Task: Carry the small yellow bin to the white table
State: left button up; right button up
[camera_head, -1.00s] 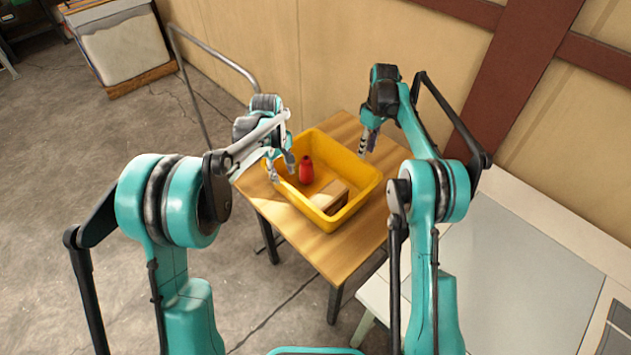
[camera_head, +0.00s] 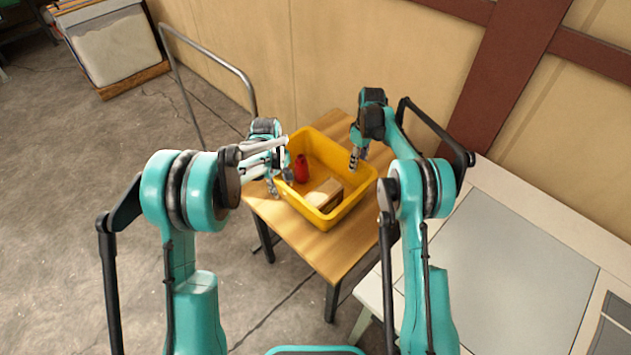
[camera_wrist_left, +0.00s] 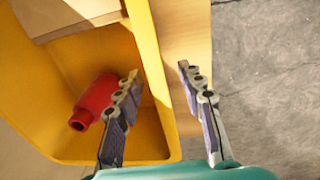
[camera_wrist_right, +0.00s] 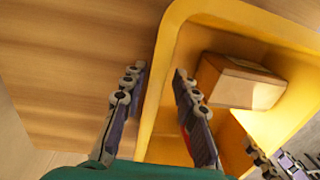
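The small yellow bin (camera_head: 345,211) sits on a small wooden table (camera_head: 316,249). It holds a red bottle-like object (camera_head: 301,169) and a tan box (camera_head: 325,193). My left gripper (camera_head: 281,183) is at the bin's left side; in the left wrist view its open fingers (camera_wrist_left: 157,78) straddle the bin wall, one inside and one outside. My right gripper (camera_head: 356,160) is at the opposite side; in the right wrist view its open fingers (camera_wrist_right: 158,72) straddle the rim, with gaps. The white table (camera_head: 535,212) stands at the right.
A grey panel (camera_head: 495,270) covers much of the white table's top. A metal rail (camera_head: 207,47) stands behind the wooden table at left, near the tan wall. Open concrete floor (camera_head: 70,200) lies to the left.

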pick_arm(q)
grip_shut()
pick_arm(e)
grip_shut()
pick_arm(q)
jog(key=shift+r, duration=0.1)
pick_arm(e)
jog(key=shift+a+r, duration=0.1)
